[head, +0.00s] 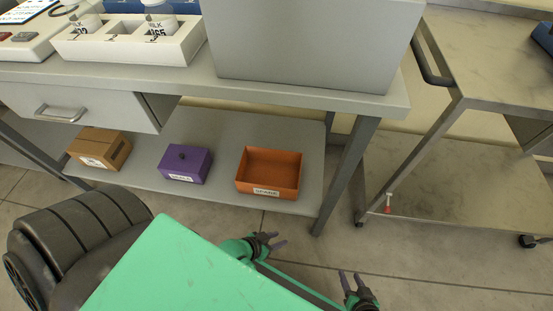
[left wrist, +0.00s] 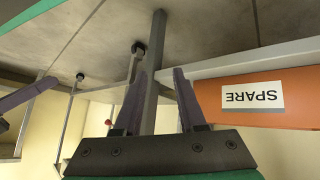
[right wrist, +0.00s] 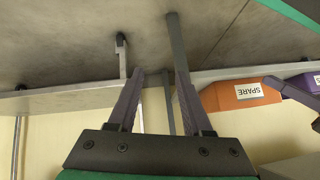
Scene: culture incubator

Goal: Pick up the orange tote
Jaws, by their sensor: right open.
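The orange tote (head: 290,191) is an open, empty box with a white SPARE label. It stands on the lower shelf under the bench, near the shelf's right end. It shows at the right of the left wrist view (left wrist: 300,88), upside down, and in the right wrist view (right wrist: 221,96). My left gripper (head: 279,240) is open and empty, in front of and below the shelf, apart from the tote. My right gripper (head: 349,281) is open and empty, further right and nearer to me, beyond the shelf's right end.
A purple lidded box (head: 184,163) and a cardboard box (head: 98,148) stand left of the tote on the shelf (head: 222,127). The bench top (head: 300,96) overhangs them. A bench leg (head: 345,176) rises right of the tote. A metal cart (head: 440,195) stands at right.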

